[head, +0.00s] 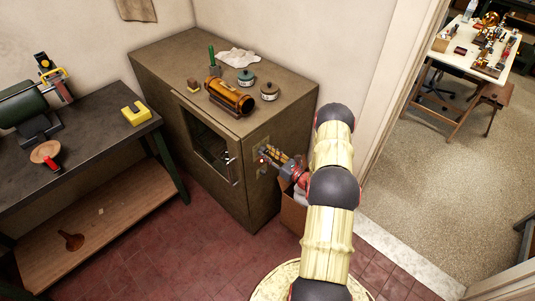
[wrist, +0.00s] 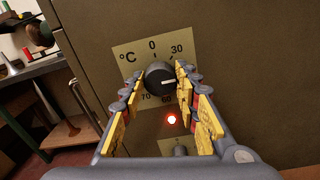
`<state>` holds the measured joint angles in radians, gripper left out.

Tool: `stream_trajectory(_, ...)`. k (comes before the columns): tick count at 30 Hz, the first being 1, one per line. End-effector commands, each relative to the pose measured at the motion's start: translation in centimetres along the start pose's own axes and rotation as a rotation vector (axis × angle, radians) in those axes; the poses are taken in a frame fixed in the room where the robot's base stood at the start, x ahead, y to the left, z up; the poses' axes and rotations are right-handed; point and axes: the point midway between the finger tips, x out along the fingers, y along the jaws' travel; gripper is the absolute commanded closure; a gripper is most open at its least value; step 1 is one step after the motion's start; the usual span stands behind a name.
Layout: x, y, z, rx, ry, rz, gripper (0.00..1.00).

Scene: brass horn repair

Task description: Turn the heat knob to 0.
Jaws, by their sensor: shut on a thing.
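The heat knob (wrist: 160,77) is a round black knob on a pale dial plate (wrist: 130,53) in the wrist view. The plate reads °C, with 0 at the top, 30 at upper right, 60 at the bottom and 70 at lower left. The knob's white pointer mark points to the right, between 30 and 60. My gripper (wrist: 161,84) has its yellow-padded fingers on either side of the knob and is shut on it. In the head view my gripper (head: 272,155) is at the right side of the brown cabinet (head: 258,205); the knob is hidden there.
A red lamp (wrist: 171,119) glows below the dial, above another small fitting (wrist: 180,150). The cabinet top holds a brass cylinder (head: 229,97), two lidded pots and a cloth (head: 238,57). A box (head: 292,213) stands close beside the cabinet, below my gripper.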

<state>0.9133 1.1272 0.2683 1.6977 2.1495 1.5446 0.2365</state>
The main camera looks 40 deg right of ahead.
Motion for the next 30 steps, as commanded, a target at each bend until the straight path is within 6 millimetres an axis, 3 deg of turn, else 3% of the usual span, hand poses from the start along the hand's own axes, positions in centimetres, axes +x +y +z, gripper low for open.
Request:
stream_trajectory(14, 0.01, -0.03, -0.11, -0.069, 0.0, 0.0, 0.94)
stream_trajectory(30, 0.04, 0.02, -0.28, -0.519, -0.001, 0.0, 0.94)
